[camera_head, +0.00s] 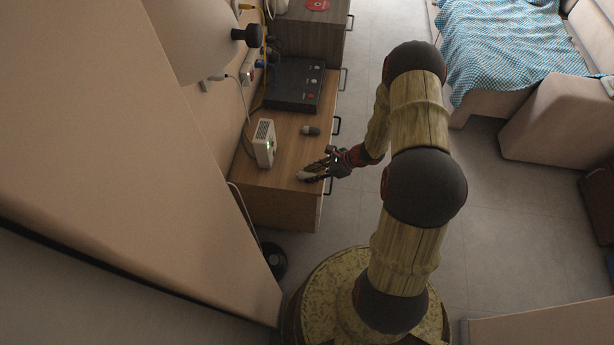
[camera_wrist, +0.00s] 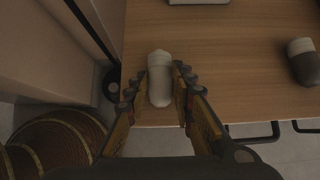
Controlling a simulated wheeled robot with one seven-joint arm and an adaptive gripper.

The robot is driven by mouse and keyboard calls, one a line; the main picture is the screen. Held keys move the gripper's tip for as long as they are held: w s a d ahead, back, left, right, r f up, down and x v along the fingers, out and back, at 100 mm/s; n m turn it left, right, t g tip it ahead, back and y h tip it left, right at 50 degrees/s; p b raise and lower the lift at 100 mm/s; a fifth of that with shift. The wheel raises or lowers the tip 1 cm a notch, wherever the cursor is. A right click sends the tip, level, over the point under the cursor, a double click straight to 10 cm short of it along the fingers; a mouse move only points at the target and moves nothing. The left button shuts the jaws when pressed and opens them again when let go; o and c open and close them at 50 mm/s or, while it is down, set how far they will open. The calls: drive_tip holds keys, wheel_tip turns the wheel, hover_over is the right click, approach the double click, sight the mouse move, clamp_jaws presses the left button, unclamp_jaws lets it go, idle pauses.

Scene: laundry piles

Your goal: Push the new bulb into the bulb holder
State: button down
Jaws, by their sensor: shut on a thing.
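My gripper (camera_head: 314,171) is shut on a pale, round-ended bulb (camera_wrist: 160,82), held between both fingers near the front edge of the wooden cabinet top (camera_head: 287,150). In the wrist view my gripper (camera_wrist: 160,92) has a finger on each side of it. Whether the bulb touches the wood is unclear. A second small bulb-like thing, white at one end and dark brown at the other (camera_wrist: 304,64), lies to the right in the wrist view. It shows in the head view (camera_head: 311,130) beyond my gripper. I cannot clearly make out the bulb holder.
A white box with a green light (camera_head: 264,144) stands on the cabinet left of my gripper. A dark flat box (camera_head: 295,85) lies farther back. A pale lampshade (camera_head: 195,35) and a black knob-like part (camera_head: 253,36) are at upper left. Cables run along the wall.

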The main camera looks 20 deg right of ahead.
sight(312, 175)
drive_tip(key=shift+r+p, duration=2.4)
drive_tip(key=shift+r, duration=1.1)
